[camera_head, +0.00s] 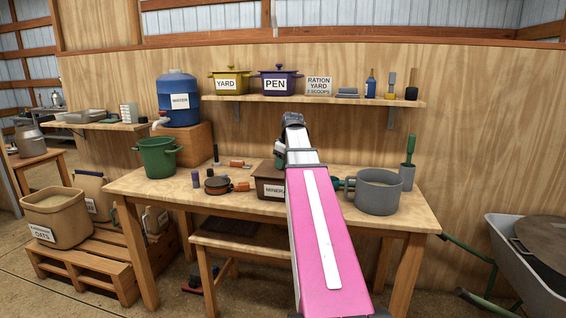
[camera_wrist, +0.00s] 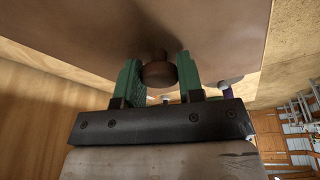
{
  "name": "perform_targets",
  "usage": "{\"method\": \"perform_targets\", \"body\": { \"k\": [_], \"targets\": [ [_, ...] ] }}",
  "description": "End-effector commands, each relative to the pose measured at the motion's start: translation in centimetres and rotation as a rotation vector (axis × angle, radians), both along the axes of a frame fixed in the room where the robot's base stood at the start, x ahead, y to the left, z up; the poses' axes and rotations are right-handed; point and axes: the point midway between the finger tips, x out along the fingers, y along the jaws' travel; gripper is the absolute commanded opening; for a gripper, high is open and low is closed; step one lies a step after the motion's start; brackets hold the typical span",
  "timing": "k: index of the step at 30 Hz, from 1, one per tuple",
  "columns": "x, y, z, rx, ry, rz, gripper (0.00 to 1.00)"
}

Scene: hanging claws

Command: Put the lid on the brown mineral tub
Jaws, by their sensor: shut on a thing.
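The brown mineral tub (camera_head: 270,188) stands on the workbench, its right part hidden behind my arm. A brown lid (camera_wrist: 215,35) with a round knob (camera_wrist: 159,74) fills the upper part of the wrist view. My gripper (camera_wrist: 160,75) has its two green fingers shut on the knob, one on each side. In the head view my gripper is mostly hidden by my pink arm, with a bit of green showing above the tub. I cannot tell whether the lid touches the tub's rim.
A grey pot (camera_head: 378,193) stands right of my arm, and a green bucket (camera_head: 158,158) at the bench's left end. A shelf (camera_head: 320,99) with pots runs above.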

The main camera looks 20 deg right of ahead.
Motion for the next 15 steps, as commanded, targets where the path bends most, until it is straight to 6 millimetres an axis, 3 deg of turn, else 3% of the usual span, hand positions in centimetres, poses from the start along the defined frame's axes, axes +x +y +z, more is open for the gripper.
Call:
{"method": "perform_targets", "body": {
  "k": [6, 7, 9, 15],
  "targets": [
    [-0.01, 0.00, -0.49, 0.000, 0.000, 0.000, 0.07],
    [0.00, 0.00, -0.45, 0.000, 0.000, 0.000, 0.45],
    [0.00, 0.00, -0.44, 0.000, 0.000, 0.000, 0.65],
    [0.00, 0.00, -0.45, 0.000, 0.000, 0.000, 0.65]
  ]
}}
